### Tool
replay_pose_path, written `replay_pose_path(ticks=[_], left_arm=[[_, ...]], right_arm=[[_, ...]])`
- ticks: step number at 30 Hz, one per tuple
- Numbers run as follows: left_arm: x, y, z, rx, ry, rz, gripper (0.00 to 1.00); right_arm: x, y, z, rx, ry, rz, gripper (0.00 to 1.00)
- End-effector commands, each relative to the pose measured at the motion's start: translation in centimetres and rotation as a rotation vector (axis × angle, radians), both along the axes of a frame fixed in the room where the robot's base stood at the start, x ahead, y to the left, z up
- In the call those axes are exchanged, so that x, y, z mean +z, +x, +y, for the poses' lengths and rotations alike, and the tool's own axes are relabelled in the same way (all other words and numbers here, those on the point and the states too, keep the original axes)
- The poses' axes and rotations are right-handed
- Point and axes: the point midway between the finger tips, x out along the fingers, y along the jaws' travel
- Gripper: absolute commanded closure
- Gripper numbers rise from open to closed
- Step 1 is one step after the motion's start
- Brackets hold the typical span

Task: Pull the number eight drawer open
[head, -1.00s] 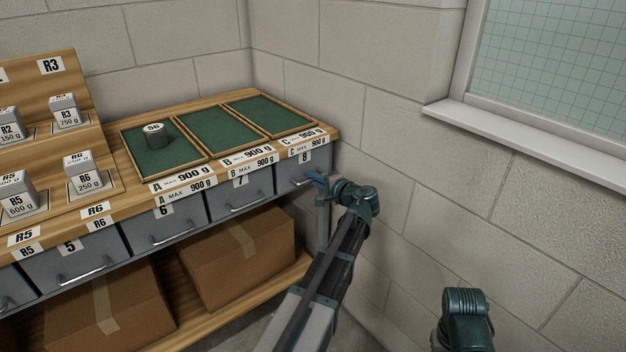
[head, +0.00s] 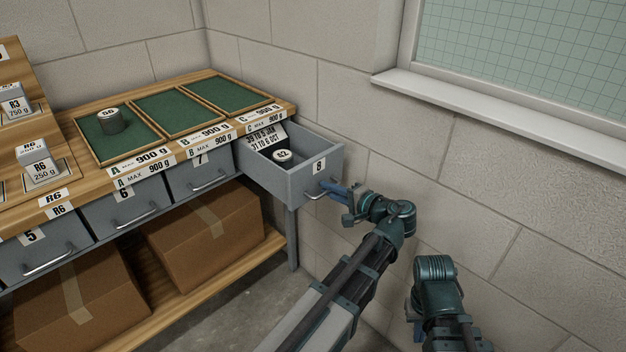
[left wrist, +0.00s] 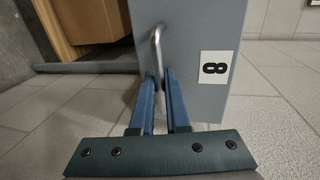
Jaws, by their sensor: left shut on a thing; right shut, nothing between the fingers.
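The number eight drawer (head: 301,180) stands pulled out from the right end of the bench in the head view. Inside it are a dark cylinder marked 42 (head: 283,158) and a white card with dates (head: 268,139). My left gripper (head: 329,188) is shut on the drawer's metal handle (head: 312,196). In the left wrist view the blue fingers (left wrist: 160,82) close around the lower part of the handle (left wrist: 155,45), beside the 8 label (left wrist: 214,67). My right gripper is low at the right in the head view, its fingertips hidden behind its own wrist (head: 436,290).
The bench top (head: 98,168) holds green-lined trays, one with a cylinder marked 56 (head: 110,121). Drawers 6 (head: 127,205) and 7 (head: 200,172) are shut. Cardboard boxes (head: 205,235) fill the lower shelf. A wall (head: 480,180) stands close on the right.

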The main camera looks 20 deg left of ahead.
Motion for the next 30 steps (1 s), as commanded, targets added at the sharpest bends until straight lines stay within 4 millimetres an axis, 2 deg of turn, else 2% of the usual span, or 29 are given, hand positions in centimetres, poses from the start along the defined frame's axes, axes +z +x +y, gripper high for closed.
replay_pose_path(ticks=[3,9,25,26,27,30], left_arm=[[-0.1,-0.7,-1.7,-0.002,-0.002,0.0,1.0],[0.0,-1.4,-3.3,0.0,-0.002,0.001,1.0],[0.0,-1.6,-3.9,0.0,-0.001,0.0,1.0],[0.0,-1.6,-3.9,0.0,-0.001,0.0,0.81],[0.0,-1.6,-3.9,0.0,-0.001,0.0,0.74],[0.0,-1.6,-3.9,0.0,-0.001,0.0,0.74]], right_arm=[[0.0,0.0,0.0,0.0,0.0,0.0,1.0],[0.0,0.0,0.0,0.0,0.0,0.0,1.0],[0.0,0.0,0.0,0.0,0.0,0.0,1.0],[0.0,0.0,0.0,0.0,0.0,0.0,1.0],[0.0,0.0,0.0,0.0,0.0,0.0,1.0],[0.0,0.0,0.0,0.0,0.0,0.0,1.0]])
